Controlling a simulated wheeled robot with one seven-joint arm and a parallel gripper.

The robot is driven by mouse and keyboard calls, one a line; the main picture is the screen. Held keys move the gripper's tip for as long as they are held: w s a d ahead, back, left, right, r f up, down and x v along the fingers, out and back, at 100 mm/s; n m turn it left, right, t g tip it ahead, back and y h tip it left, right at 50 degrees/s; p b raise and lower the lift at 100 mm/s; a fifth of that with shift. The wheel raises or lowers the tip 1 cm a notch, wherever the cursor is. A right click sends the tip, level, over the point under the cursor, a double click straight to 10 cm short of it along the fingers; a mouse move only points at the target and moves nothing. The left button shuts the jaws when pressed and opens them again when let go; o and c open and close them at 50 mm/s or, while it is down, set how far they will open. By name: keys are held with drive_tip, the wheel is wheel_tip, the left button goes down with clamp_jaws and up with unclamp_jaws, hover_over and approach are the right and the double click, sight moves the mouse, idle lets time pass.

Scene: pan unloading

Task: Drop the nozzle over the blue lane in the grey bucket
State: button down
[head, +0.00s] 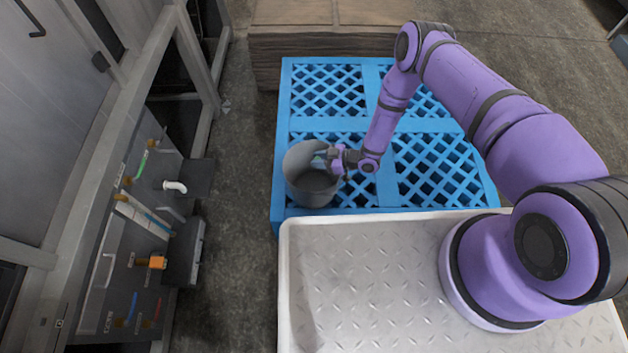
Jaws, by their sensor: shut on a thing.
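The grey bucket (297,161) stands upright on the blue pallet, near its front left corner. My gripper (325,157) is at the bucket's right rim, with its fingers reaching over the opening. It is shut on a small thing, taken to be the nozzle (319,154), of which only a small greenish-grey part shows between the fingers. The rest of it is hidden by the fingers. A grey panel at the left has coloured strips; a blue strip (154,219) runs along its middle, and no nozzle can be made out above it.
The blue pallet (385,190) has bare lattice behind and right of the bucket. A white elbow piece (175,186) and an orange fitting (157,262) stick out from the panel. A pale metal deck (370,270) lies in front. Stacked brown boards (300,45) stand behind the pallet.

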drive_tip(key=shift+f, duration=0.1)
drive_tip(key=c, duration=0.8)
unclamp_jaws()
drive_tip(key=shift+c, duration=0.2)
drive_tip(key=v, duration=1)
drive_tip(key=shift+d, duration=0.35)
drive_tip(key=shift+s, duration=0.1)
